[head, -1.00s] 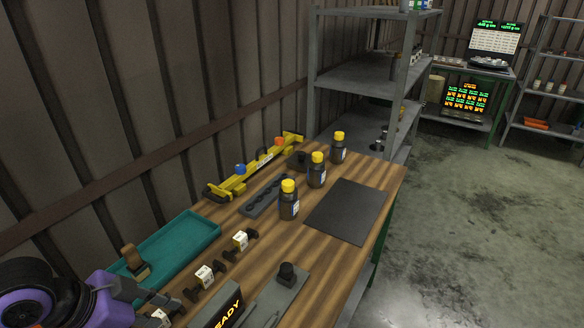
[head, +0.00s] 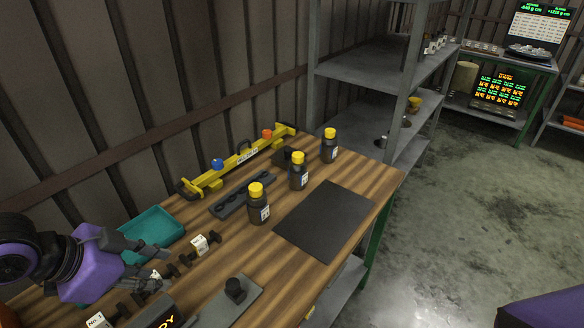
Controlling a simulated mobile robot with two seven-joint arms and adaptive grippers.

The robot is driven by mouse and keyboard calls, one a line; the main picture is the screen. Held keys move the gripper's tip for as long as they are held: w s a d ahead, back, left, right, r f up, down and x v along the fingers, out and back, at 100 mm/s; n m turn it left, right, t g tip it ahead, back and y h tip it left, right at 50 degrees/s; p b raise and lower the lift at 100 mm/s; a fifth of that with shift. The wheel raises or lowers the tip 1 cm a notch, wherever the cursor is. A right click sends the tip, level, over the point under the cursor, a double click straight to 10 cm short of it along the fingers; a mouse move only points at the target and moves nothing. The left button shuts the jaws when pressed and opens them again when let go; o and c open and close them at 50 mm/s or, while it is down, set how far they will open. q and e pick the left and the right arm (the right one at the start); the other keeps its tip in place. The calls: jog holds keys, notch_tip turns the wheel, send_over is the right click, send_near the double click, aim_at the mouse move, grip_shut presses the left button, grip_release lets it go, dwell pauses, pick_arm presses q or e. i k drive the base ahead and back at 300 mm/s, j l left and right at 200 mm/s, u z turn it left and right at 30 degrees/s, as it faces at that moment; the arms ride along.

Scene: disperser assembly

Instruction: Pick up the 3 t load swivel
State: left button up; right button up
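Several small dark swivels with white label blocks lie in a row on the wooden bench at lower left. One swivel (head: 200,244) lies farthest along, right of my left gripper. A second swivel (head: 153,283) lies close by my lower finger and is partly covered. A third (head: 98,321) is cut by the bottom edge. The load figures on the labels are too small to read, so I cannot tell which is the 3 t one. My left gripper (head: 148,262) has its fingers apart, over the near swivels. Nothing shows between them. My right gripper is out of view.
A teal tray (head: 160,226) lies behind my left gripper. A yellow beam (head: 238,163), a dark holed rack (head: 243,195) and three yellow-capped bottles (head: 258,205) stand farther along. A dark mat (head: 325,220) is bare. A grey plate with a black knob (head: 234,290) lies at the front.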

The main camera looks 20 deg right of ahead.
aim_at(297, 174)
jog(key=i+l, duration=0.15)
jog(key=l, duration=0.2)
jog(key=i+l, duration=0.35)
jog(key=l, duration=0.3)
jog(key=i+l, duration=0.4)
jog(key=i+l+u, duration=0.1)
jog(key=i+l, duration=0.25)
jog(key=l, duration=0.2)
